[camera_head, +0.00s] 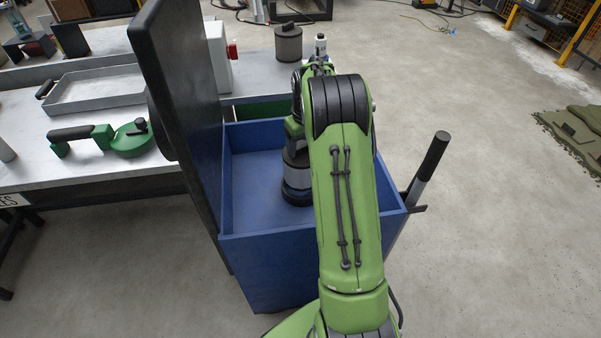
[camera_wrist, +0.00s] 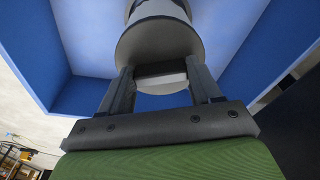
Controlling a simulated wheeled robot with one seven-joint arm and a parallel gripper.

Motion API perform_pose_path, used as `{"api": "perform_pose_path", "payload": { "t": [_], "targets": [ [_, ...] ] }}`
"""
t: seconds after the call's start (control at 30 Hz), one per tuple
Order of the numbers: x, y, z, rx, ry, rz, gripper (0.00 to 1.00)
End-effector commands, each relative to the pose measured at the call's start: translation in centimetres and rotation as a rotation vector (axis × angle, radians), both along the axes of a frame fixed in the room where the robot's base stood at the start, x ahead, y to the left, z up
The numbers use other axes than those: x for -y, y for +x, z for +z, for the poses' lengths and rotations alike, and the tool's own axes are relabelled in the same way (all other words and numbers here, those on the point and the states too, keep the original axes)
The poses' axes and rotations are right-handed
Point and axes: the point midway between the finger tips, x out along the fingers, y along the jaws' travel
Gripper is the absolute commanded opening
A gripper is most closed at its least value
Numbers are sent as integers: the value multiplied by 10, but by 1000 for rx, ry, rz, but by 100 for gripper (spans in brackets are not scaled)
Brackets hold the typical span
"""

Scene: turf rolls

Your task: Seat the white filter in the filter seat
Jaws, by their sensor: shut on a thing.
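My gripper (camera_wrist: 162,75) is mostly hidden behind my arm in the head view. In the wrist view its two fingers are closed on the top part of a pale cylinder, which I take as the white filter (camera_wrist: 150,50). In the head view the filter (camera_head: 297,174) shows as a pale band under a dark top, inside the blue box and partly behind my arm. A dark round base (camera_head: 294,194) is directly below it, which may be the filter seat. I cannot tell whether the filter is fully down in it.
The blue box (camera_head: 262,237) has a dark open lid (camera_head: 182,100) at its left and a black-handled lever (camera_head: 430,165) at its right. A grey canister (camera_head: 288,44), a metal tray (camera_head: 95,90) and a green tool (camera_head: 125,138) are on the tables.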

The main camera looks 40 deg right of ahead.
Motion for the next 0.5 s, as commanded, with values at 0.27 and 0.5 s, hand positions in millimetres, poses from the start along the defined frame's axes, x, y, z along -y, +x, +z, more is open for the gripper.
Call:
{"api": "perform_pose_path", "payload": {
  "t": [0.27,0.5],
  "targets": [
    [0,0,-57,-1,0,0,0],
    [0,1,-59,2,-1,1,0]
  ]
}}
